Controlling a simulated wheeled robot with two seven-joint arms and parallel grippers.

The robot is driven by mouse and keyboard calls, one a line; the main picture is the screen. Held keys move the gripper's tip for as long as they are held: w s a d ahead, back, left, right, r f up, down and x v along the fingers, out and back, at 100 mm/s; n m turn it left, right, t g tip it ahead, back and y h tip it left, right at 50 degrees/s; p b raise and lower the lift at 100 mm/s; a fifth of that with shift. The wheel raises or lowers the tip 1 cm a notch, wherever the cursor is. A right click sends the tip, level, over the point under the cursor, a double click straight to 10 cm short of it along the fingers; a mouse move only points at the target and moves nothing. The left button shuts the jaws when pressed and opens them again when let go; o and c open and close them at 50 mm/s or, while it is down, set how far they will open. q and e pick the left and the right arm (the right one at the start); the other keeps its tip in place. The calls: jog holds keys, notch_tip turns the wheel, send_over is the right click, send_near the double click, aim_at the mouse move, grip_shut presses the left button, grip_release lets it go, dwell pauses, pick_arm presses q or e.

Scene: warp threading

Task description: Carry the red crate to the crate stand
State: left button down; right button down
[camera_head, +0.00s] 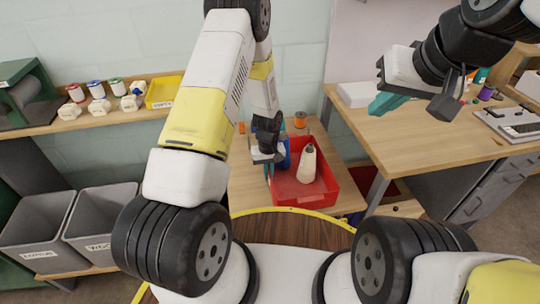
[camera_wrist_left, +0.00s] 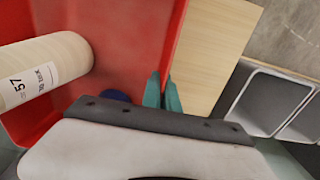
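The red crate (camera_head: 327,174) sits on a small wooden table (camera_head: 247,197) in the middle of the head view. It holds a cream cone (camera_head: 307,165) and something blue, partly hidden by my arm. My left gripper (camera_head: 268,168) is at the crate's left wall. In the left wrist view its teal fingertips (camera_wrist_left: 162,92) are close together with the red wall (camera_wrist_left: 178,35) between them, one inside and one outside. The labelled cone (camera_wrist_left: 42,70) lies to the left there. My right gripper (camera_head: 388,100) is over the right table, its finger gap unclear. I cannot tell which surface is the crate stand.
A wooden workbench (camera_head: 425,135) stands at the right with a white box (camera_head: 358,94) on it. A shelf at the left holds spools and a yellow tray (camera_head: 163,92). Two grey bins (camera_head: 35,225) stand below it. An orange spool (camera_head: 300,119) is behind the crate.

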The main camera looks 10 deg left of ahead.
pick_arm(q)
jog(key=shift+w+a+f, duration=0.15)
jog(key=shift+w+a, duration=0.65)
jog(key=shift+w, duration=0.15)
jog(key=shift+d+f, duration=0.1)
jog(key=shift+f, duration=1.65)
jog(key=c, duration=1.6)
grip_release()
jog(key=shift+s, duration=0.1)
jog(key=shift+c, duration=0.2)
